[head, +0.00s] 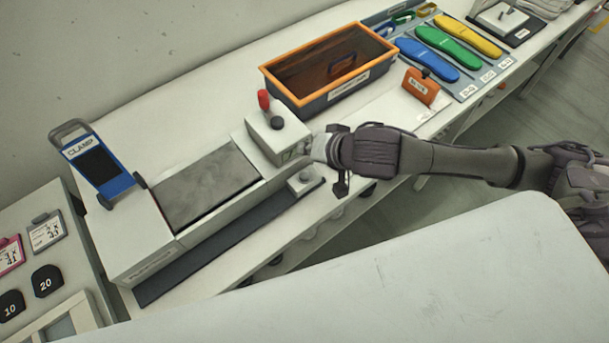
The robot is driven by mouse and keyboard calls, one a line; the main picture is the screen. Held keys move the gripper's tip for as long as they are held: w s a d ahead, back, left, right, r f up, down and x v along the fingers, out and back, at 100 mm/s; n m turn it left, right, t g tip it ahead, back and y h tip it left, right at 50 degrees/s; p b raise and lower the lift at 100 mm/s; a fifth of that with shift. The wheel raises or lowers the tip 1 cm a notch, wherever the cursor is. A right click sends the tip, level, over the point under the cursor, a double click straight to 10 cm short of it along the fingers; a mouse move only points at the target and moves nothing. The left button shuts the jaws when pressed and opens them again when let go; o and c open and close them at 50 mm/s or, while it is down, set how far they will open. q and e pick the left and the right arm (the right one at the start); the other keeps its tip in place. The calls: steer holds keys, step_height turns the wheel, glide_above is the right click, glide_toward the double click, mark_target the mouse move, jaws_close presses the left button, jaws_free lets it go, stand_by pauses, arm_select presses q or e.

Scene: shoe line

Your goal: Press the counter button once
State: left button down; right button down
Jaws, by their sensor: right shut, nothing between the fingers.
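My right gripper (316,150) reaches in from the right, with its fingers shut and empty. Its tips are at the right side of a light grey box (262,142) that carries a red-topped lever (264,100) and a dark round knob (277,123). I cannot tell whether the tips touch that box. A small grey box with a round button on top (304,178) sits just below and left of the gripper, apart from it in the picture. I cannot tell which of these is the counter button. The gripper hides part of the box's right side. My left gripper is out of view.
A machine with a dark plate (207,186) and a blue CLAMP frame (98,166) stand left. An orange-rimmed bin (325,100), orange tag (421,87) and coloured insoles (448,46) are on the bench to the right. A pale surface (400,270) fills the foreground.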

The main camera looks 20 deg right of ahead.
steer(key=b, duration=0.5)
glide_above(304, 176)
steer(key=f, duration=0.6)
steer(key=shift+s+d+f, duration=0.1)
steer(key=shift+s+d, duration=0.05)
steer(key=shift+d, duration=0.1)
steer(key=shift+f+b, duration=0.4)
steer(key=shift+f, duration=0.2)
steer(key=shift+f, duration=0.15)
steer(key=shift+f, duration=0.3)
steer(key=shift+f, duration=0.55)
stand_by(0.6)
steer(key=shift+r, duration=0.1)
steer(key=shift+r+p, duration=0.85)
steer(key=shift+p, duration=0.1)
